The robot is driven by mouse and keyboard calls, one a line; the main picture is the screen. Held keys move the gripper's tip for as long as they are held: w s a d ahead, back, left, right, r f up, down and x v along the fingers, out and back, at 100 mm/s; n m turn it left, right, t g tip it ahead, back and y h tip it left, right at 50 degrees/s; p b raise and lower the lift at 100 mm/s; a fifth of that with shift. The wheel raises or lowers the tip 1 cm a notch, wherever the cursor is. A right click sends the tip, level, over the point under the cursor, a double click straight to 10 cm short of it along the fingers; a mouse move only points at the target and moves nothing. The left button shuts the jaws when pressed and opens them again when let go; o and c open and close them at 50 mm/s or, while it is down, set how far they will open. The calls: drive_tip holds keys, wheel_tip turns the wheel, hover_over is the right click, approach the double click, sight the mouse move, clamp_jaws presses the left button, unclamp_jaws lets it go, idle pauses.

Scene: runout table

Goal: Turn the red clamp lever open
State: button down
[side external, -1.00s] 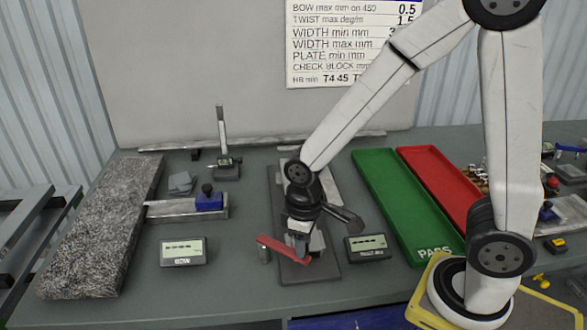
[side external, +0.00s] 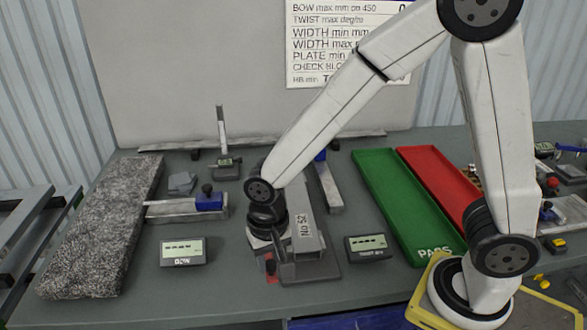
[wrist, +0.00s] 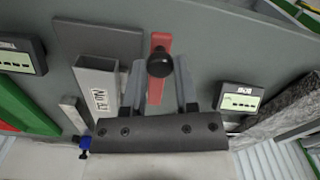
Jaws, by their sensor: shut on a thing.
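The red clamp lever (wrist: 158,42) runs between my gripper's two fingers in the wrist view, with a round black knob (wrist: 160,64) on it. My gripper (wrist: 161,80) is shut on the lever, one finger on each side. In the side view my gripper (side external: 266,268) hides most of the lever, and only a small red part (side external: 270,267) shows. A grey square tube marked with a number (side external: 303,228) lies just right of my gripper on a dark plate (side external: 315,270). The tube also shows left of the fingers in the wrist view (wrist: 97,82).
Small display boxes stand left (side external: 183,251) and right (side external: 368,248) of the plate. A speckled granite block (side external: 100,225) is at the far left. Green (side external: 400,200) and red (side external: 440,185) trays are to the right. Bare table lies between the left display and my gripper.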

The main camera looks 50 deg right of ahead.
drive_tip(key=shift+w+a+r+m, duration=0.1)
drive_tip(key=shift+w+a+m, duration=0.3)
drive_tip(key=shift+m, duration=0.2)
drive_tip(key=shift+c, duration=1.8)
unclamp_jaws()
drive_tip(key=shift+r, duration=0.1)
drive_tip(key=shift+r, duration=3.8)
drive_tip(key=shift+d+f, duration=0.1)
drive_tip(key=shift+d, duration=0.05)
